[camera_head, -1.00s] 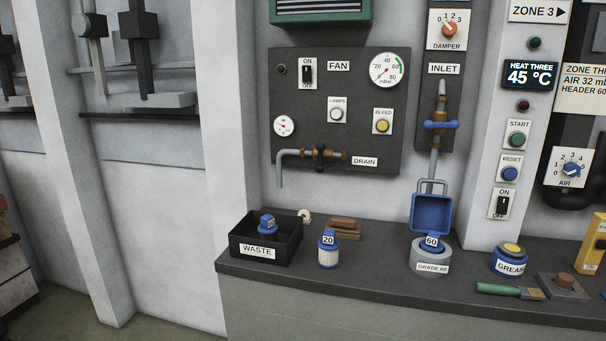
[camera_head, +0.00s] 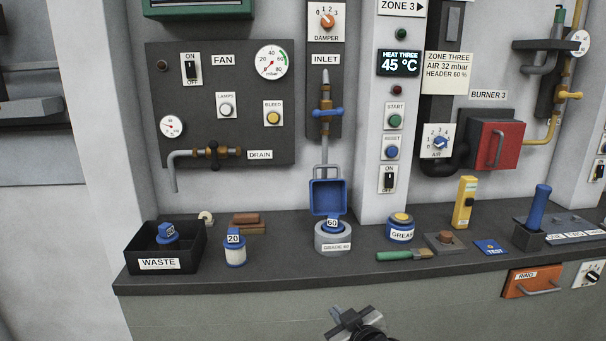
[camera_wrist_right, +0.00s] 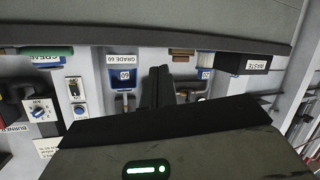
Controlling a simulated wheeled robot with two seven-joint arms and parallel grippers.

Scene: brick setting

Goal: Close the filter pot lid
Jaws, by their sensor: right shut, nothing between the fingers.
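The filter pot (camera_head: 332,243) is a grey cup labelled GRADE 60, standing on the dark counter, with a blue filter marked 60 (camera_head: 332,224) inside it. Its blue lid (camera_head: 328,197) stands open, upright at the back of the pot, with a grey loop handle above. My right gripper (camera_head: 350,320) is low in front of the counter, below the pot and apart from it, shut and empty. In the right wrist view, which is upside down, the pot (camera_wrist_right: 122,61) shows beyond the dark fingers (camera_wrist_right: 160,72). My left gripper is not in view.
A black WASTE bin (camera_head: 160,264) holding a blue-topped filter and a filter marked 20 (camera_head: 235,251) stand left of the pot. A GREASE tin (camera_head: 401,231) and a green-handled brush (camera_head: 400,255) are to its right. The INLET pipe and blue valve (camera_head: 325,112) are above the lid.

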